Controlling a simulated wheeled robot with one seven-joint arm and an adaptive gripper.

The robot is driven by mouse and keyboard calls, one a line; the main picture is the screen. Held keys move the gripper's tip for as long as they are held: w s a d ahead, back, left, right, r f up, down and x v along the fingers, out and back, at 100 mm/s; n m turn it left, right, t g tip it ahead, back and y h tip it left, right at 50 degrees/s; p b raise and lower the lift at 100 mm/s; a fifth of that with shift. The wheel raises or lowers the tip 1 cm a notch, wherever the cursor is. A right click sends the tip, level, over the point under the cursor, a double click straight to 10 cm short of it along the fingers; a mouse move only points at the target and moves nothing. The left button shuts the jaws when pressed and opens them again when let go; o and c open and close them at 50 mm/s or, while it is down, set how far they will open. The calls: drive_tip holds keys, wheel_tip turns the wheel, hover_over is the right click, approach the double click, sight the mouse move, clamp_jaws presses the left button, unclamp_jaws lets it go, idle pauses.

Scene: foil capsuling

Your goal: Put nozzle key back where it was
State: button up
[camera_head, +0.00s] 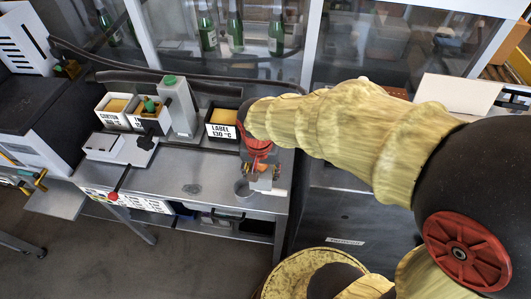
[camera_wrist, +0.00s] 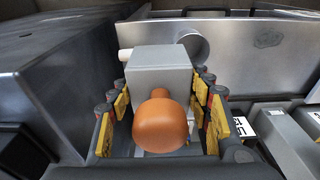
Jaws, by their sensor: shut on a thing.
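My gripper (camera_head: 262,172) is above the right end of the steel bench (camera_head: 195,172). In the wrist view its yellow-padded fingers (camera_wrist: 163,105) are closed on both sides of a grey block with a rounded orange knob (camera_wrist: 160,122), which I take to be the nozzle key. The orange knob faces the wrist camera, and the grey block (camera_wrist: 158,68) lies beyond it. In the head view the held piece is small and mostly covered by the fingers. I cannot tell whether it touches the bench.
A metal cup (camera_head: 243,188) stands just left of my gripper; it also shows in the wrist view (camera_wrist: 192,45). A bin labelled LABEL 130 °C (camera_head: 222,131), two other bins and a grey canister (camera_head: 178,110) stand at the back. The bench's front middle is mostly clear.

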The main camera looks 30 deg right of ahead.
drive_tip(key=w+d+f+b, duration=0.1)
drive_tip(key=w+d+f, duration=0.2)
drive_tip(key=w+d+f+b, duration=0.1)
drive_tip(key=w+d+f, duration=0.2)
drive_tip(key=w+d+f+b, duration=0.1)
drive_tip(key=w+d+f, duration=0.2)
drive_tip(key=w, duration=0.1)
drive_tip(key=shift+w+d+b, duration=0.1)
drive_tip(key=shift+d+b, duration=0.05)
drive_tip(key=shift+b, duration=0.2)
drive_tip(key=shift+w+d+f+b, duration=0.15)
drive_tip(key=shift+f+b, duration=0.3)
drive_tip(key=shift+f, duration=0.55)
drive_tip(key=shift+w+d+f+b, duration=0.15)
drive_tip(key=shift+f+b, duration=0.25)
drive_tip(key=shift+f, duration=0.6)
drive_tip(key=shift+f, duration=0.15)
drive_tip(key=o, duration=1.4)
